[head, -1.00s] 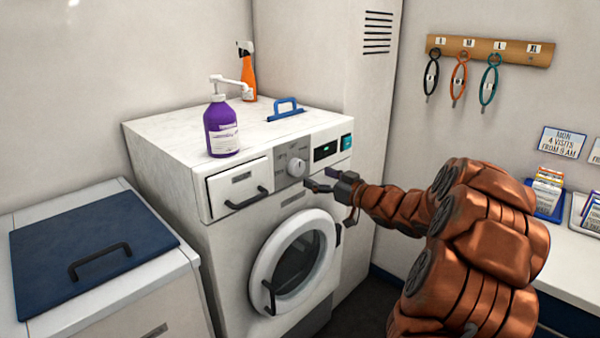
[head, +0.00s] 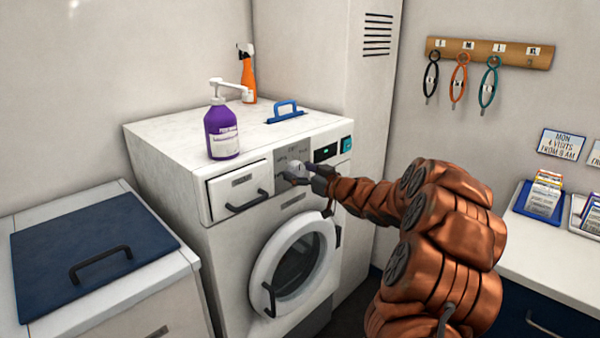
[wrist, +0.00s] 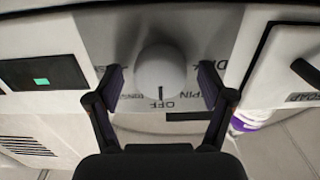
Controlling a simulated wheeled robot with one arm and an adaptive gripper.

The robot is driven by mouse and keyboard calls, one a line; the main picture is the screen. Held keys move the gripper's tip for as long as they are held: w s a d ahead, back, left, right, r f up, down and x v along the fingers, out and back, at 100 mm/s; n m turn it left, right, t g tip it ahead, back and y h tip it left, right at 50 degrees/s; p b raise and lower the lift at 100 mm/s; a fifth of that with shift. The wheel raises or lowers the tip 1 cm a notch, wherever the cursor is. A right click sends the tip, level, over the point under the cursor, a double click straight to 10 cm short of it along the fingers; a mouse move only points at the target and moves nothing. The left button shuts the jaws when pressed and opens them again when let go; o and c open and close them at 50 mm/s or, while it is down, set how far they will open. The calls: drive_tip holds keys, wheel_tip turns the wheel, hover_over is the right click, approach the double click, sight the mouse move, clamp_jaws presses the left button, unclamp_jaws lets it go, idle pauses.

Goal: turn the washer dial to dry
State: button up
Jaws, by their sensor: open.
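The washer (head: 170,165) stands at the back with its round door shut. Its white dial (wrist: 160,75) sits on a grey panel, also seen partly behind my fingers in the head view (head: 294,167). The dial's dark mark lines up with the word OFF in the wrist view. My gripper (wrist: 162,84) is open, with one finger on each side of the dial and a visible gap on both sides.
A drawer with a black handle (head: 247,201) is left of the dial, and a small display (head: 326,152) is right of it. A purple pump bottle (head: 221,130), an orange spray bottle (head: 248,82) and a blue handled item (head: 285,111) stand on the washer top.

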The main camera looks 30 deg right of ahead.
drive_tip(key=shift+c, duration=0.3)
drive_tip(key=c, duration=1.1)
drive_tip(key=shift+f+n+b, duration=0.1)
drive_tip(key=shift+n+b, duration=0.3)
drive_tip(key=shift+b, duration=0.05)
drive_tip(key=n+b, duration=0.3)
drive_tip(key=shift+f+n+b, duration=0.15)
drive_tip(key=shift+n+b, duration=0.2)
drive_tip(key=shift+n, duration=0.05)
drive_tip(key=n+b, duration=0.9)
drive_tip(key=n, duration=0.1)
drive_tip(key=shift+n+b, duration=0.3)
drive_tip(key=shift+b, duration=0.1)
drive_tip(key=shift+n+b, duration=1.1)
drive_tip(key=shift+n, duration=0.3)
drive_tip(key=shift+r, duration=0.2)
